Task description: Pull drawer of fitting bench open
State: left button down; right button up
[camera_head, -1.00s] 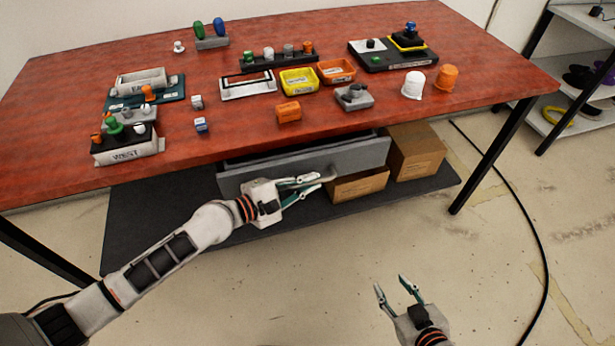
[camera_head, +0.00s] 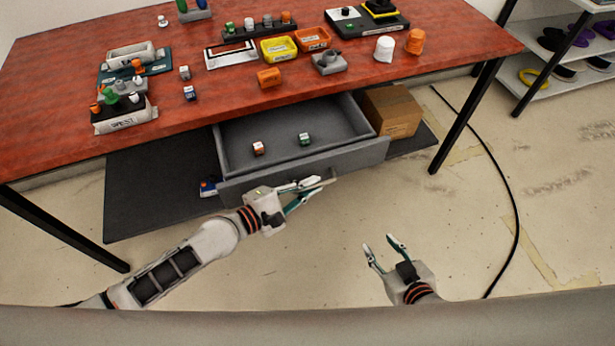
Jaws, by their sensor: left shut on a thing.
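The grey drawer (camera_head: 350,161) of the fitting bench (camera_head: 218,112) stands well out from under the red top. Its inside shows, with a small orange-and-white block (camera_head: 258,148) and a small green-and-white block (camera_head: 305,139) lying on the drawer floor. My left gripper (camera_head: 318,186) is at the middle of the drawer front, shut on the drawer handle (camera_head: 328,181), which is mostly hidden by the fingers. My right gripper (camera_head: 383,248) is open and empty over the floor, in front and to the right of the drawer, apart from it.
The red top carries trays, fixtures, a yellow bin (camera_head: 280,49) and white and orange cups. A cardboard box (camera_head: 393,112) stands right of the drawer on the dark lower shelf (camera_head: 150,190). A black cable (camera_head: 513,200) crosses the floor at right. A shelf rack (camera_head: 560,70) stands far right.

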pick_arm(q)
jog(key=shift+s, duration=0.1)
jog(key=c, duration=2.4)
grip_release()
jog(key=shift+a, duration=0.1)
jog(key=v, duration=1.2)
